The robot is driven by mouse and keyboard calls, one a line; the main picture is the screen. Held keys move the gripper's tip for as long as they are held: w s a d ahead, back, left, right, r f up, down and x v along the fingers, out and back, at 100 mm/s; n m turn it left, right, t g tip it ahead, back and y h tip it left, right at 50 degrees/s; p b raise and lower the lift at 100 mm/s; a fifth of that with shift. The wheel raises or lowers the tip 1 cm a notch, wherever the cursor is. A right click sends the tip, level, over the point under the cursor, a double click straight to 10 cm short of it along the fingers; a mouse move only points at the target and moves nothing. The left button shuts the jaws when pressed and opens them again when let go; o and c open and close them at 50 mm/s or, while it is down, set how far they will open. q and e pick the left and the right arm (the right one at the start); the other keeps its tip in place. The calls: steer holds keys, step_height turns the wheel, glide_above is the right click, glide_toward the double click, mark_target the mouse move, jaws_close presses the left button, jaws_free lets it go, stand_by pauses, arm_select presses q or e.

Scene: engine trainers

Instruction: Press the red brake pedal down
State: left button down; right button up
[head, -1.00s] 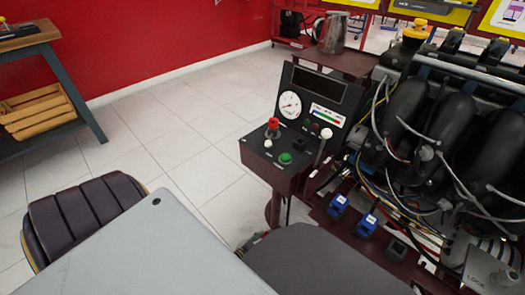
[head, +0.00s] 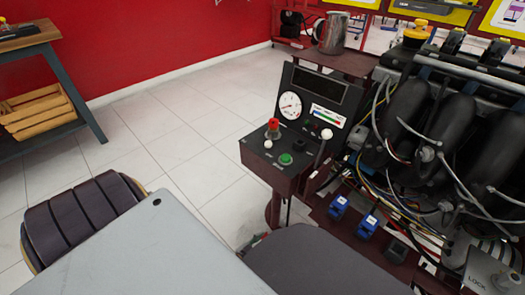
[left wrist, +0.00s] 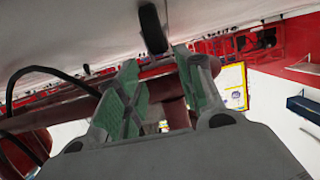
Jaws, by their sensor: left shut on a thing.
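I cannot make out a clearly red pedal in either view. In the left wrist view my left gripper (left wrist: 157,62) shows two fingers with green pads, with a dark red bar (left wrist: 176,112) between them. The jaws are shut on this bar, though the exact contact is unclear. I cannot tell whether the bar is part of the brake pedal. A black rounded piece (left wrist: 152,30) hangs just beyond the fingertips. In the head view the left gripper is mostly hidden. My right gripper is not in view.
The engine trainer (head: 435,125) fills the right side, with loose cables. Its control box (head: 270,175) carries a gauge, red knob and green button. Two blue parts (head: 338,205) sit on the lower dark red frame.

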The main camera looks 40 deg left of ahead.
arm_select(q)
steer(key=c, duration=0.9)
jaws_free()
steer(key=shift+r, duration=0.4)
steer(key=shift+r, duration=4.65)
